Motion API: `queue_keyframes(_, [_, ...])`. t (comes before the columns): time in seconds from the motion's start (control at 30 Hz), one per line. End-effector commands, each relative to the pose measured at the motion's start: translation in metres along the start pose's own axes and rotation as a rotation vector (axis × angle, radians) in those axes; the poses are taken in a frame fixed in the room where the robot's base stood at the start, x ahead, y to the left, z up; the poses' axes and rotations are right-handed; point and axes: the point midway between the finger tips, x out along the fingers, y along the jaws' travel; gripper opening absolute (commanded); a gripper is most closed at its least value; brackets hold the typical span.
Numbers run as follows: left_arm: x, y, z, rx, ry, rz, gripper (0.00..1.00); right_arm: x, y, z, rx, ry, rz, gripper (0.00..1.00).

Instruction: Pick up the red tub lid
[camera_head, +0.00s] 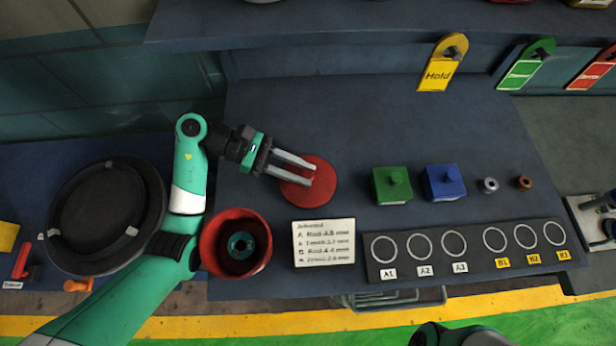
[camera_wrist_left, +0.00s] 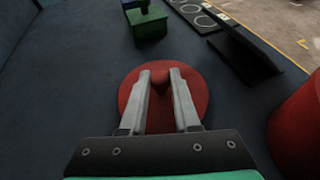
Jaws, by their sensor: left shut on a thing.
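The round red tub lid (camera_head: 322,190) is over the dark bench top, left of the green block. In the left wrist view the lid (camera_wrist_left: 200,92) shows its red knob (camera_wrist_left: 159,77) between the two grey fingers. My left gripper (camera_head: 311,175) is shut on the lid's knob. I cannot tell whether the lid touches the bench. The open red tub (camera_head: 208,246) stands below and left of the lid in the head view, and its side shows at the right of the left wrist view (camera_wrist_left: 300,125). My right gripper is not in view.
A green block (camera_head: 392,190) and a blue block (camera_head: 445,188), both knobbed, stand to the right, with two small round parts beyond. A dark panel (camera_head: 475,264) with marked circles lies along the front. The bench behind the lid is clear.

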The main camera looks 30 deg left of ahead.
Motion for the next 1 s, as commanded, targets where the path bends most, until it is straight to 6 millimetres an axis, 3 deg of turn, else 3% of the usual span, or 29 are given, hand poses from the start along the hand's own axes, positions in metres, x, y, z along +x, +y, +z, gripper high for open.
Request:
queue_keyframes(0.27, [-0.004, 0.0, 0.009, 0.002, 0.0, 0.001, 0.0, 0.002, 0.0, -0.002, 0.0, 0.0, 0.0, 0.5])
queue_keyframes(0.53, [-0.027, 0.001, 0.065, 0.006, -0.001, 0.002, 0.0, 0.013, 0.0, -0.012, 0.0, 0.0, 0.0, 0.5])
queue_keyframes(0.7, [-0.037, 0.001, 0.088, 0.002, 0.0, 0.001, 0.0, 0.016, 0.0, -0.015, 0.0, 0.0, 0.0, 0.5])
queue_keyframes(1.0, [-0.039, 0.0, 0.093, 0.0, -0.001, 0.0, 0.0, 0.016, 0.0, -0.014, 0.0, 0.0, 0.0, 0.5])
